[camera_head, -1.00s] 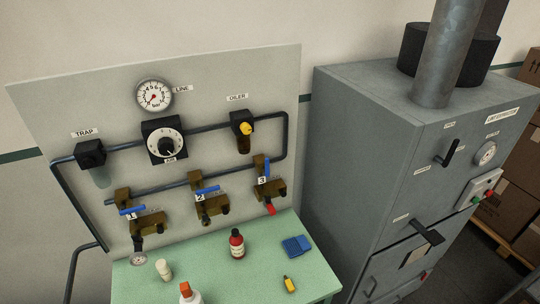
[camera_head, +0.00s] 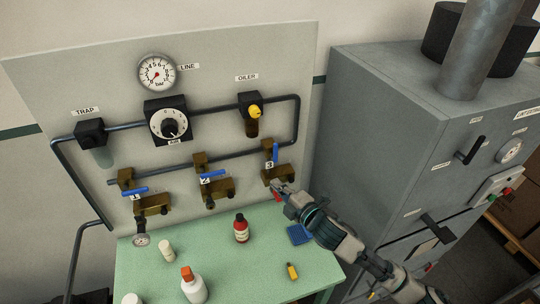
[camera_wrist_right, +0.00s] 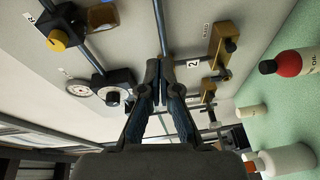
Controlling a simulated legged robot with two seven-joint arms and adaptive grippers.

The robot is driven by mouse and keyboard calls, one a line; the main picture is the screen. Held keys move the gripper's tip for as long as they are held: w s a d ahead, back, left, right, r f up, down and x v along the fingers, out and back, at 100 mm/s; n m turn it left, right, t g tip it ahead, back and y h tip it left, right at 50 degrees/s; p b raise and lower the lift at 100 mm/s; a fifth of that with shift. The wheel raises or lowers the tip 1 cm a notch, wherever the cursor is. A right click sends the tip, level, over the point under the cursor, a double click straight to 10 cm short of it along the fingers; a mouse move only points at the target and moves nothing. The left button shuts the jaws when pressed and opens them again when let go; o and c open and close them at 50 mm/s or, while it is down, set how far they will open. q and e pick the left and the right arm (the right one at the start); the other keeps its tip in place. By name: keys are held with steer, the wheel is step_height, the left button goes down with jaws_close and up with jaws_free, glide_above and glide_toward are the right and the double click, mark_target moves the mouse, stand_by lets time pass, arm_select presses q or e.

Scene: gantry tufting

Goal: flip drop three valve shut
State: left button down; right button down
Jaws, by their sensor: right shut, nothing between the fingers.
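The drop three valve (camera_head: 276,174) is a brass body marked 3 at the right end of the lower pipe. Its blue lever (camera_head: 275,152) stands upright, in line with the drop. My right gripper (camera_head: 279,188) is just below and in front of this valve's body, close to its red outlet; I cannot tell if it touches. In the right wrist view its two fingers (camera_wrist_right: 160,72) are together with nothing between them. Valve 3 is not clearly seen there. My left gripper is not in view.
The valve marked 2 (camera_head: 214,189) and the valve marked 1 (camera_head: 150,204) have levers lying nearly level. The green bench (camera_head: 225,275) holds a dark red bottle (camera_head: 241,229), a white bottle (camera_head: 194,287) and a blue tray (camera_head: 299,234). A grey cabinet (camera_head: 390,130) stands at right.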

mark_target(274, 150)
steer(key=w+a+r+n+p, duration=0.1)
steer(key=w+r+p, duration=0.2)
steer(key=w, duration=0.7)
steer(key=shift+n+y, duration=0.3)
steer(key=shift+n, duration=0.1)
